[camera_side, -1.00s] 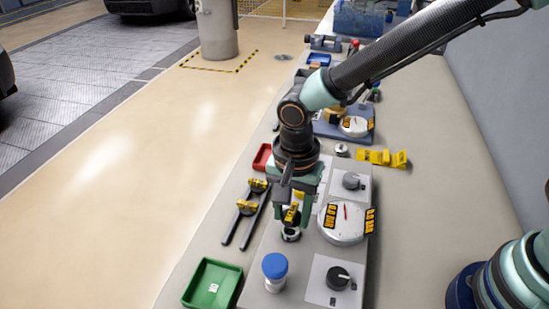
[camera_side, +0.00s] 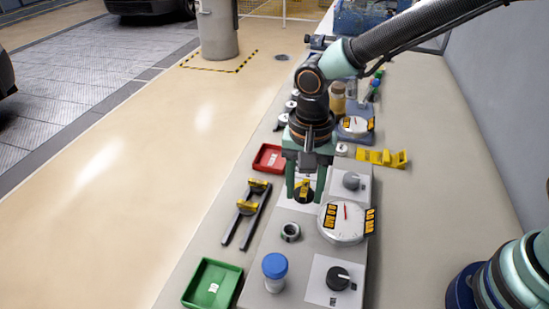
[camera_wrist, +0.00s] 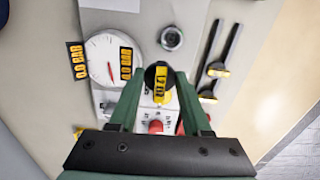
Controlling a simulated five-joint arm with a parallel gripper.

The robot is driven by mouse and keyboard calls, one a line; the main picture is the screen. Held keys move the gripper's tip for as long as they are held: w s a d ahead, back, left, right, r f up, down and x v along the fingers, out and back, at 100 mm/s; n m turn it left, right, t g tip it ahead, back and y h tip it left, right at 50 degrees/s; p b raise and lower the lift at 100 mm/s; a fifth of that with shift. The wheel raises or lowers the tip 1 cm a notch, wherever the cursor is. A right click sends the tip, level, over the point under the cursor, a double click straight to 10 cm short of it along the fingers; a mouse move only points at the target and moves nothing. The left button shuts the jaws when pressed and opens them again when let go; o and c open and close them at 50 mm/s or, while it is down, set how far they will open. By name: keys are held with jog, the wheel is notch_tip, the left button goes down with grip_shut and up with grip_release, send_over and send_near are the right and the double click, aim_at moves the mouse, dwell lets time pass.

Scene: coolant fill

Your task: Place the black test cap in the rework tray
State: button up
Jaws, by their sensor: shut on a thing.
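My gripper (camera_side: 304,192) is shut on the black test cap (camera_side: 304,196), which has a yellow marked top, and holds it above the panel. The wrist view shows the cap (camera_wrist: 161,75) between the fingertips of my gripper (camera_wrist: 160,90). A red tray (camera_side: 268,158) lies behind and to the left of my gripper in the side view. A green tray (camera_side: 211,284) lies at the front left. I cannot read which tray is the rework one. The open metal neck (camera_side: 290,232) stands uncovered on the panel; it also shows in the wrist view (camera_wrist: 171,38).
A round gauge (camera_side: 342,224) and grey knob (camera_side: 352,181) stand right of my gripper. A blue-capped reservoir (camera_side: 275,268) and black knob (camera_side: 338,278) are in front. A dark rack with yellow clips (camera_side: 246,213) lies left. A yellow holder (camera_side: 382,158) is behind right.

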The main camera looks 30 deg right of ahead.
jog(key=w+d+r+n, duration=0.2)
jog(key=d+r+n, duration=0.2)
jog(key=d, duration=0.7)
notch_tip(320, 180, up, 4)
jog(key=r+m, duration=0.1)
jog(key=m, duration=0.4)
send_over(384, 173)
notch_tip(384, 173, down, 20)
jog(key=shift+r, duration=0.15)
jog(key=o, duration=1)
jog(key=shift+o, duration=0.2)
